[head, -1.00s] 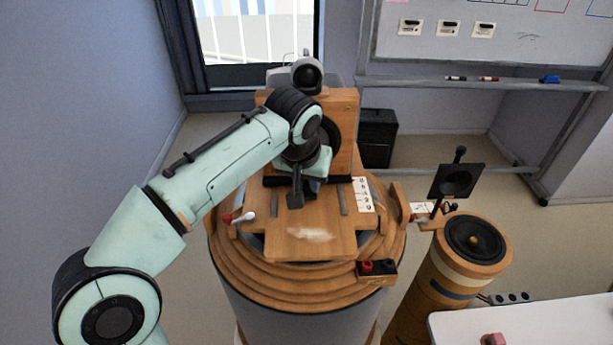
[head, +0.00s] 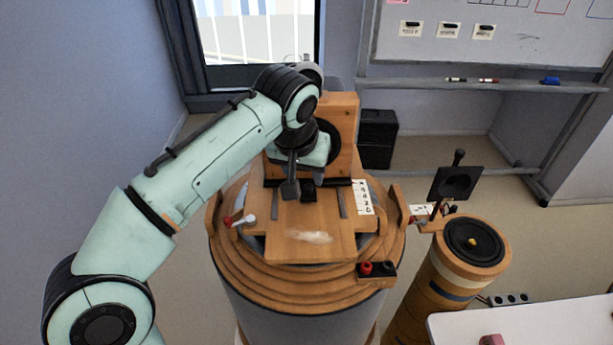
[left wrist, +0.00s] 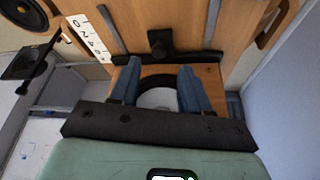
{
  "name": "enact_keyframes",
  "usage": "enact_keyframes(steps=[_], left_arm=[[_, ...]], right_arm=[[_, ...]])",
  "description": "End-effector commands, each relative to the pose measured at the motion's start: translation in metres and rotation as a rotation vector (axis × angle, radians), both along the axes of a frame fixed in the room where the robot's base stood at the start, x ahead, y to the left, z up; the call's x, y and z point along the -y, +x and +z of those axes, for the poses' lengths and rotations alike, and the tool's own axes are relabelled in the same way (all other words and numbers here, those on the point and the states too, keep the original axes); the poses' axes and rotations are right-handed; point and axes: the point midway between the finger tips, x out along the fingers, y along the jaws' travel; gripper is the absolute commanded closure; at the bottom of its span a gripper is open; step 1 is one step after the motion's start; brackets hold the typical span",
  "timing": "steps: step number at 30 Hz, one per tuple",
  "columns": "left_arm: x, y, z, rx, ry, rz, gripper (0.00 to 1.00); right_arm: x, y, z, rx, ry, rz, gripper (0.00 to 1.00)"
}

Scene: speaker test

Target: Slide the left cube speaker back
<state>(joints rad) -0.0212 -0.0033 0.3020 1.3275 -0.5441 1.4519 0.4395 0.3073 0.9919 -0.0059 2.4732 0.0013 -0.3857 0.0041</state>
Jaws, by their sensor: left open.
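The left cube speaker (head: 345,110) is a wooden box with a dark round driver, standing on a wooden board (head: 290,245) on a stepped round stand. A black bar with a knob (head: 308,192) runs along its foot. My left gripper (head: 291,189) hangs in front of the speaker, just above the board, and hides much of its front. In the left wrist view its two blue-grey fingers (left wrist: 157,70) are spread and empty, with the speaker's wood (left wrist: 211,77) and ringed driver showing between and beside them. I cannot tell whether they touch it. My right gripper is not in view.
A white scale strip (head: 362,197) lies right of the bar. A terminal block (head: 377,269) sits at the stand's front right. A second round speaker (head: 474,242) tops a wooden column at right. A white table (head: 540,325) fills the lower right corner.

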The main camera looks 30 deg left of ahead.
Motion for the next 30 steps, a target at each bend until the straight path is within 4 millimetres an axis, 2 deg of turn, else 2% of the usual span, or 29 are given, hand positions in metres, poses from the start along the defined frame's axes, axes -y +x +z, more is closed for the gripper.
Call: enact_keyframes(steps=[1,3,9,12,30], left_arm=[[0.001,-0.003,0.018,0.009,-0.001,-0.001,0.53],[0.003,-0.009,0.033,0.012,-0.001,-0.002,0.53],[0.006,-0.023,0.066,0.008,0.0,0.0,0.53],[0.006,-0.027,0.075,0.007,0.0,0.001,0.53],[0.007,-0.031,0.078,0.002,0.001,0.001,0.53]], right_arm=[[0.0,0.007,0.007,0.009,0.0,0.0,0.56],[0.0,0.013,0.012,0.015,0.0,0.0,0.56],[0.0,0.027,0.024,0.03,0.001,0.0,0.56],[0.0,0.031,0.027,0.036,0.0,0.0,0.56],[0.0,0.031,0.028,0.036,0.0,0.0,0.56]])
